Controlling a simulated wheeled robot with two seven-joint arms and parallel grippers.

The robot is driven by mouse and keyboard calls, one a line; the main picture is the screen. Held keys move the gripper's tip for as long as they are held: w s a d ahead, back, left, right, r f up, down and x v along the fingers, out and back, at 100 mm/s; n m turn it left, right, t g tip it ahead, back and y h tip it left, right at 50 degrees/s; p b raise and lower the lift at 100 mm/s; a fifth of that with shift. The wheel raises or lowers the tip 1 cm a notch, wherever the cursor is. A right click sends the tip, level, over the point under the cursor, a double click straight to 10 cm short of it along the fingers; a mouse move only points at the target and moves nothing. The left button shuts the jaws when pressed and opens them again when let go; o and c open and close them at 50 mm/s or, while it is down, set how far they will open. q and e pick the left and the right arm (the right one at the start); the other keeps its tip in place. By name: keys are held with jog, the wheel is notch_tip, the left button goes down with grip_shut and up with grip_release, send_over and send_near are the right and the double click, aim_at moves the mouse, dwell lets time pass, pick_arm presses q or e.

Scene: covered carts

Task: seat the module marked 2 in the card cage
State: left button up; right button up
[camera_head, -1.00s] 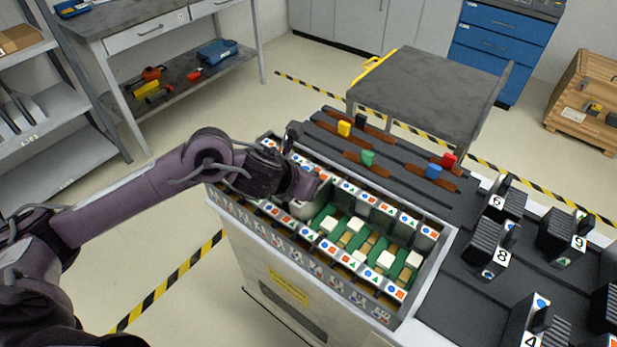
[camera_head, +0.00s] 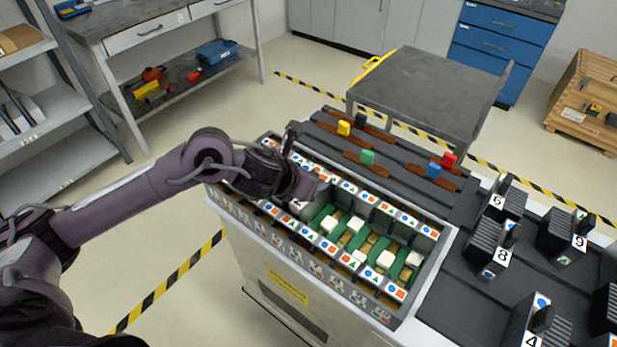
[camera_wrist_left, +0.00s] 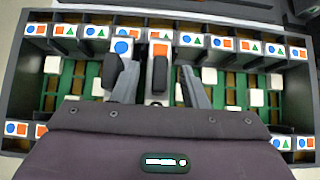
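The card cage (camera_head: 437,250) is a long open box with green slot floors, white blocks and rows of symbol labels. My left gripper (camera_head: 306,198) is low over its left part. In the left wrist view my left gripper (camera_wrist_left: 157,84) is open, its fingers on either side of a module's black handle (camera_wrist_left: 158,72), with gaps showing. That module stands in the cage and bears an orange square label (camera_wrist_left: 160,49). A second black handle (camera_wrist_left: 110,70) with a blue circle label is just left of it. No number 2 is readable. My right gripper is out of view.
Modules marked 8 (camera_head: 488,246), 9 (camera_head: 563,235) and 4 (camera_head: 540,325) stand on the dark top at right. Brown strips with coloured blocks (camera_head: 367,160) lie behind the cage. A grey cart (camera_head: 430,90) stands beyond. Several slots right of my gripper are empty.

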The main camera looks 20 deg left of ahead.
pick_arm(q)
jog(key=shift+f, duration=0.1)
jog(key=v, duration=0.8)
jog(key=shift+p, duration=0.35)
jog(key=shift+d, duration=0.1)
